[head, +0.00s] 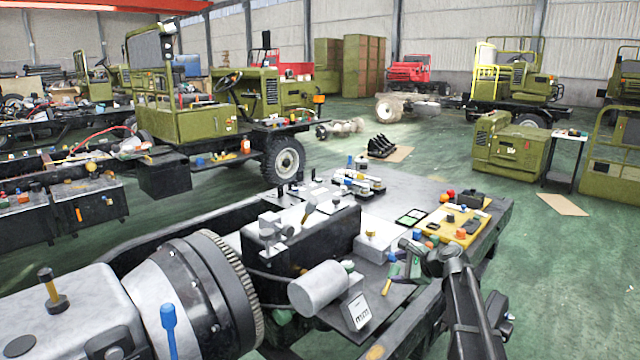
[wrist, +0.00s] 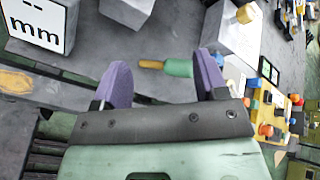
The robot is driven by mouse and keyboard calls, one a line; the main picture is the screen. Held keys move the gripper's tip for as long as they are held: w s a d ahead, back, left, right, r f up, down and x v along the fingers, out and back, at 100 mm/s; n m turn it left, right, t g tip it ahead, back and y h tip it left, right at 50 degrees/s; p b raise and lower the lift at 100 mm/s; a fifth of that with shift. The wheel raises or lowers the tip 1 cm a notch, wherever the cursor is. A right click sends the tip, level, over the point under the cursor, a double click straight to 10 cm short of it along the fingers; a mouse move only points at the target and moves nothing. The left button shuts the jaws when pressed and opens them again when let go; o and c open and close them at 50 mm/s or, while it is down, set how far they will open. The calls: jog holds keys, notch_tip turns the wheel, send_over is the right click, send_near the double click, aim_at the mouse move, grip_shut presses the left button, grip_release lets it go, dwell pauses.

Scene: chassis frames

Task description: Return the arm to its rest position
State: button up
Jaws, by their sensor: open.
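My arm (head: 468,300) rises at the lower right of the head view, bent over the front right part of the chassis table. In the wrist view my gripper (wrist: 163,72) has its two purple fingers spread wide apart, with nothing held. A tool with a green and yellow handle (wrist: 178,67) lies on the grey surface beyond the fingertips, showing in the gap between them. I cannot tell its exact distance from the fingers. The gripper is small and hard to make out in the head view, among the tools.
A white box marked "mm" (head: 357,309) and a grey cylinder (head: 318,288) stand left of the arm. A yellow board (head: 440,234) with small coloured parts lies behind it. A large engine housing (head: 190,290) fills the lower left. Open green floor (head: 570,280) lies to the right.

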jog(key=s+a+f+n+g+h+b, duration=0.25)
jog(key=s+f+n, duration=0.35)
jog(key=s, duration=0.6)
jog(key=s+a+f+n+g+h+b, duration=0.2)
jog(key=s+f+n+g+h+b, duration=0.3)
jog(key=s, duration=0.6)
jog(key=s+a+f+n+g+h+b, duration=0.1)
jog(key=s+a+f+n+b, duration=0.15)
jog(key=s+f+n, duration=0.7)
notch_tip(320, 180, up, 25)
jog(key=s+m+p, duration=0.1)
jog(key=m+p, duration=0.1)
jog(key=p, duration=2)
jog(key=shift+s+d, duration=0.4)
jog(key=shift+f, duration=0.1)
